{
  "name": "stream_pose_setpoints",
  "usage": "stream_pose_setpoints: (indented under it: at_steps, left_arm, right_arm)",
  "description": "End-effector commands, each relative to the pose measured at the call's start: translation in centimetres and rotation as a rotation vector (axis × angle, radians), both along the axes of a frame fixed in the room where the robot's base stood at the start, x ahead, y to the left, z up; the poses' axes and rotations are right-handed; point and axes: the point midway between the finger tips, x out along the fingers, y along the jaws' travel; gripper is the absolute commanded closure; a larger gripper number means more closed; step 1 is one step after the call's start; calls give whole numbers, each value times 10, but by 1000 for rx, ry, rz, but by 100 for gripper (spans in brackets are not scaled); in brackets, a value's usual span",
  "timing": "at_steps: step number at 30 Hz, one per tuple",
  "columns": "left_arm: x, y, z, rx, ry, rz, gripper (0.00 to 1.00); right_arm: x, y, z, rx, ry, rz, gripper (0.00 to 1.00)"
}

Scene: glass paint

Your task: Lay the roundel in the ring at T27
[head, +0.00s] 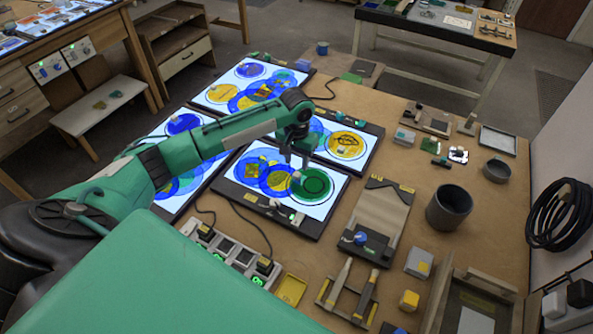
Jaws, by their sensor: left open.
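A green glass roundel (318,188) with a darker circle on it lies at the right end of the near lit panel (322,210). I cannot tell whether it sits fully inside a ring. Overlapping blue and yellow discs (273,177) lie to its left on the same panel. My left gripper (296,164) is open and points down just above the upper left edge of the green roundel, with nothing visible between its fingers. The label T27 is too small to read. My right gripper is out of view.
More lit panels with blue and yellow discs lie behind and left, one with a leaf-patterned yellow disc (346,145). A dark cup (449,207), a clipboard-like board (377,217), tools (346,286) and a yellow block (409,300) stand to the right. Cables cross the near table.

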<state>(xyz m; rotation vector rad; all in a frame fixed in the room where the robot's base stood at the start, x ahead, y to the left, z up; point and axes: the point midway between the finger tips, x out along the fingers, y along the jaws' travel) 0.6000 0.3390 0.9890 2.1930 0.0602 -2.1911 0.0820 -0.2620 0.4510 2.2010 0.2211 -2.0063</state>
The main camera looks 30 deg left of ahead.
Motion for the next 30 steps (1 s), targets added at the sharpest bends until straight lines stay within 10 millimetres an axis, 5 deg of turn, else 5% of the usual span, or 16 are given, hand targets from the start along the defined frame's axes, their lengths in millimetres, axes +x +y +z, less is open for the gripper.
stream_pose_setpoints:
  at_steps: [6, 12, 30]
  left_arm:
    - [1, 0, 42, 0, -4, 0, 59]
    - [0, 0, 63, 0, 0, 0, 59]
    - [0, 0, 67, 0, 0, 0, 59]
  right_arm:
    - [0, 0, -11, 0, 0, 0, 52]
    - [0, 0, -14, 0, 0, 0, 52]
    - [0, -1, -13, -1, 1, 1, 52]
